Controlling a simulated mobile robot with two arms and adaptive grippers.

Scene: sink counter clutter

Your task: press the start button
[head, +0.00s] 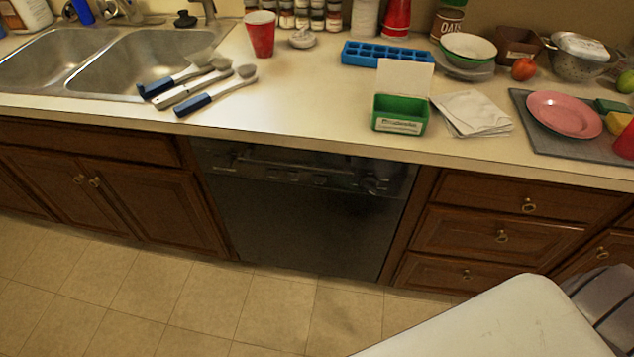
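A dark dishwasher (300,225) is built in under the counter, between the wooden cabinets. Its door is shut. Its control panel (300,176) runs along the top of the door, with a handle recess at the upper left and a round dial (373,185) at the right end. Small marks or buttons show on the panel, but it is too dark and small to tell which one is the start button. Neither of my grippers shows in the head view. A white part and a dark grey part of my own body show at the lower right.
The counter (290,110) above holds brushes (215,92), a red cup (261,35), a green box (400,114), napkins (470,113) and a pink plate (565,114). The tiled floor (230,310) before the dishwasher is clear.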

